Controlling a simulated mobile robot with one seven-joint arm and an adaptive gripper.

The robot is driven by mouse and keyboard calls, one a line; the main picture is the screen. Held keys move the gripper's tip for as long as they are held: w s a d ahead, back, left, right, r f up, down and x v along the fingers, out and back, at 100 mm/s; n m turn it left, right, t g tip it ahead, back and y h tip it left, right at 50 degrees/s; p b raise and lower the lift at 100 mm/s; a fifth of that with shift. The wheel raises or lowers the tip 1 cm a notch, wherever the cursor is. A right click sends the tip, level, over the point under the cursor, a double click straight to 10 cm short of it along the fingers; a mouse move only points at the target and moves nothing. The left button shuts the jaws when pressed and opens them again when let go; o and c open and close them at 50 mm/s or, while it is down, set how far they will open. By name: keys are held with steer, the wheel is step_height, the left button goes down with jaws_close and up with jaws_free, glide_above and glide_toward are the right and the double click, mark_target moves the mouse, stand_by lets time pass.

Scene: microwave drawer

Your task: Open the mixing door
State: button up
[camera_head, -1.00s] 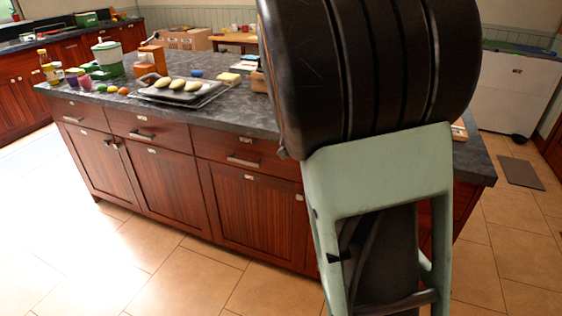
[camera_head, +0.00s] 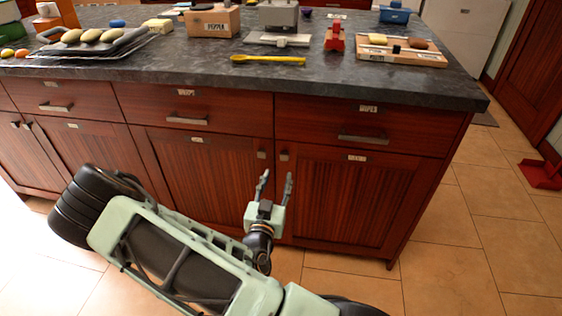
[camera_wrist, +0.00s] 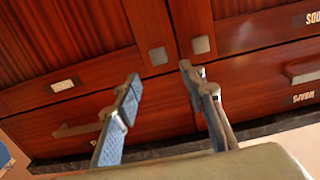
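Two dark red cabinet doors meet under the island's counter: a left door (camera_head: 200,180) and a right door (camera_head: 345,205). Their square metal knobs, left (camera_head: 261,155) and right (camera_head: 284,157), sit close together at the upper inner corners. The door labels are too small to read, so I cannot tell which is the mixing door. My gripper (camera_head: 275,180) is open and empty, pointing up just below the knobs. In the upside-down wrist view, my gripper (camera_wrist: 160,77) has its fingers apart, near the right door's knob (camera_wrist: 158,56). The left door's knob (camera_wrist: 200,45) is beside it. I see no contact.
Drawers with bar handles (camera_head: 363,139) lie above the doors. The dark countertop (camera_head: 220,75) holds a tray, a yellow utensil (camera_head: 268,59), a wooden board (camera_head: 387,57) and boxes. A red dustpan (camera_head: 540,174) lies on the floor at right. Tiled floor at right is open.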

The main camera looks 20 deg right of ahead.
mark_target(284, 158)
steer(key=b+x, duration=0.1)
steer(key=x, duration=0.9)
steer(key=shift+w+d+f+b, duration=0.2)
steer(key=shift+d+b, duration=0.05)
steer(key=shift+b, duration=0.15)
jaws_close()
